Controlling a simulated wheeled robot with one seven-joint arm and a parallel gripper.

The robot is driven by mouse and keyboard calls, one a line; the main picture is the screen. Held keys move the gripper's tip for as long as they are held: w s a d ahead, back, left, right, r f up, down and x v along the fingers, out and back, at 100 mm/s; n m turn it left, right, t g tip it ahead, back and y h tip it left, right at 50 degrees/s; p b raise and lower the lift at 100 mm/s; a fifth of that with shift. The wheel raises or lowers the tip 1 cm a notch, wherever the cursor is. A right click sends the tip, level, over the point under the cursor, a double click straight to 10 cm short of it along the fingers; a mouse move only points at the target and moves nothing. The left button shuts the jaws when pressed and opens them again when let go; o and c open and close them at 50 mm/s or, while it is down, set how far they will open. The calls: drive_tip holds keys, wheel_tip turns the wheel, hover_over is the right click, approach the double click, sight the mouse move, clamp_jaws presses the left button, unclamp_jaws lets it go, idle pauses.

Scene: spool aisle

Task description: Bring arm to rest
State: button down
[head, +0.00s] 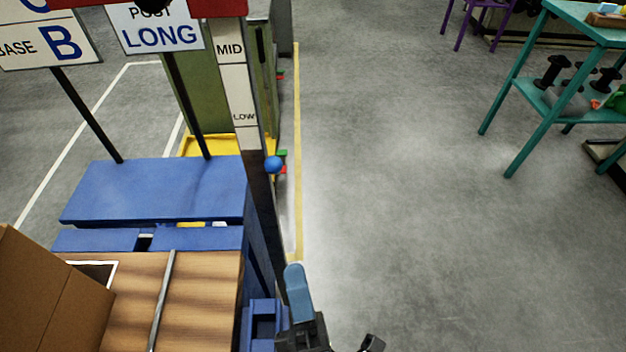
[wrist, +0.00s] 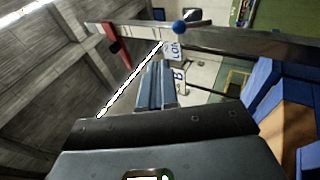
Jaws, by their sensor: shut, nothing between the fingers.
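My gripper (head: 297,285) shows at the bottom of the head view, its blue-grey fingers pointing up the picture beside the blue rack. In the wrist view the gripper's fingers (wrist: 155,75) lie together, shut and empty. Part of my arm below the gripper is cut off by the head view's lower edge.
A post with MID and LOW labels (head: 238,80) and a blue ball (head: 273,164) stands just beyond the gripper. Left are a blue rack (head: 150,190), a wooden top (head: 205,290) and a cardboard box (head: 45,300). Open floor (head: 430,230) lies right, before a teal table (head: 545,110).

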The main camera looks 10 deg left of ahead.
drive_tip(key=shift+d, duration=0.1)
drive_tip(key=s+d+m+g+h, duration=0.1)
drive_tip(key=s+d+m+h, duration=0.2)
drive_tip(key=s+d+m, duration=0.35)
drive_tip(key=s+d+m+g+h, duration=0.2)
drive_tip(key=s+d+m+h, duration=0.15)
drive_tip(key=d+m, duration=0.55)
drive_tip(key=s+d+r+m+g+h, duration=0.3)
drive_tip(key=s+d+m, duration=0.6)
drive_tip(key=d, duration=0.3)
wheel_tip(320, 180, up, 2)
drive_tip(key=shift+s+d+r+g+h, duration=0.2)
drive_tip(key=shift+s+g+h, duration=0.25)
drive_tip(key=shift+h, duration=0.3)
